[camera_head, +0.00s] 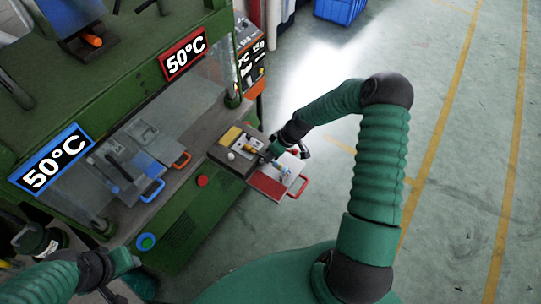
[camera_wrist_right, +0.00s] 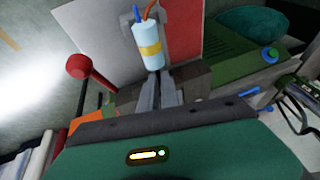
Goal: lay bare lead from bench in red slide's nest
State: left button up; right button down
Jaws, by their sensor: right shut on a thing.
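The bare lead (camera_wrist_right: 148,42) is a pale blue cylinder with a yellow band and a blue and an orange wire, seen in the wrist view. My right gripper (camera_wrist_right: 156,78) is shut on its lower end. In the head view the right gripper (camera_head: 272,157) is over the red slide (camera_head: 267,186), which is pulled out of the press and has a red handle. The lead shows small there (camera_head: 284,169), above the slide's pale part. Whether it touches the nest cannot be told. My left gripper (camera_head: 132,261) is low at the left; its fingers cannot be made out.
The blue slide (camera_head: 147,165) and its blue handle are in the green press, behind a clear guard. A small bench (camera_head: 231,161) with a yellow block lies beside the red slide. A red button (camera_head: 202,181) and blue-ringed button (camera_head: 146,242) are on the press front. Floor at right is clear.

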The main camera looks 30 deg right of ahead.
jog(key=shift+f, duration=0.3)
jog(key=c, duration=1.5)
grip_release()
jog(key=shift+d+r, duration=0.1)
jog(key=b+v, duration=0.1)
jog(key=v, duration=1.5)
jog(key=shift+s+d+r, duration=0.15)
jog(key=shift+r, duration=0.05)
